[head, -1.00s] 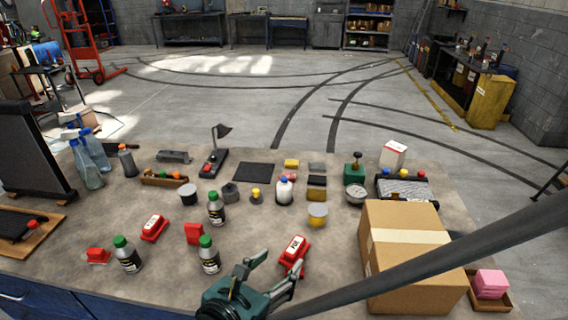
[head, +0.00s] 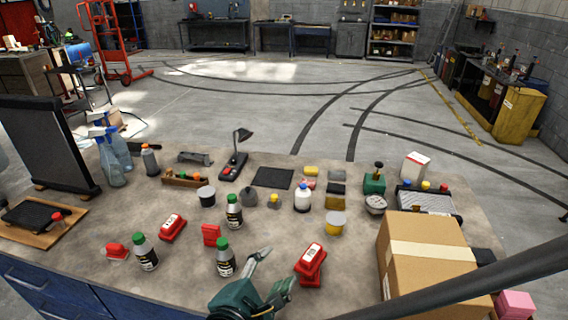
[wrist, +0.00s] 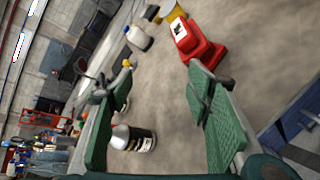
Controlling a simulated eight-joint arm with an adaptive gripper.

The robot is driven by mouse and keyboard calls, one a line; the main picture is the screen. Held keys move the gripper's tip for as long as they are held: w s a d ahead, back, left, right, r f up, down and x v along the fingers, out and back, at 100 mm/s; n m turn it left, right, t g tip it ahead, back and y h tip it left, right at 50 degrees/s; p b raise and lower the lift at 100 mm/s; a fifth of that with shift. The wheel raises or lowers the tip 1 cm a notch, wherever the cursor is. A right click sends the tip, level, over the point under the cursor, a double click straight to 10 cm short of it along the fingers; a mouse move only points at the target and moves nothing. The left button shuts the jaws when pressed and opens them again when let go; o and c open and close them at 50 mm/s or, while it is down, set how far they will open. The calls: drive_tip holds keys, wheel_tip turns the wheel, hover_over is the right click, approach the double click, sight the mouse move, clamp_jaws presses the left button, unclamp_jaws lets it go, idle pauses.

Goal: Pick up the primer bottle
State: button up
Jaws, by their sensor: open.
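Three alike grey bottles with green caps and black labels stand upright on the bench: a front middle one (head: 225,264), a front left one (head: 147,260) and one farther back (head: 234,217). I cannot read which is the primer bottle. My gripper (head: 272,270) is open and empty, just right of the front middle bottle and apart from it. In the wrist view, my gripper's fingers (wrist: 155,95) are spread wide. A grey bottle with a black label (wrist: 134,139) shows beside the left finger, which partly hides it.
A red labelled object (head: 310,262) stands close right of my gripper, also in the wrist view (wrist: 198,48). A large cardboard box (head: 425,265) fills the right front. A small red block (head: 211,235) and a white bottle (head: 302,200) stand behind.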

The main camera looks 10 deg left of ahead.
drive_tip(key=a+f+m+y, duration=0.1)
drive_tip(key=a+m+y, duration=0.1)
drive_tip(key=a+m, duration=0.3)
drive_tip(key=m+y+b, duration=0.2)
drive_tip(key=m+y, duration=0.3)
drive_tip(key=m, duration=1)
approach(224, 258)
drive_tip(key=x, duration=0.4)
drive_tip(key=shift+w+a+f, duration=0.1)
drive_tip(key=shift+w+f, duration=0.15)
drive_tip(key=shift+f, duration=0.05)
drive_tip(key=shift+w, duration=0.1)
drive_tip(key=shift+w+a+f+n, duration=0.15)
drive_tip(key=shift+w+a+f, duration=0.1)
drive_tip(key=shift+w, duration=0.25)
drive_tip(key=shift+w+a+f+n, duration=0.15)
drive_tip(key=shift+w+a+f, duration=0.05)
drive_tip(key=shift+w, duration=0.35)
drive_tip(key=shift+b+x, duration=1)
drive_tip(key=shift+x, duration=1.6)
drive_tip(key=shift+r, duration=0.15)
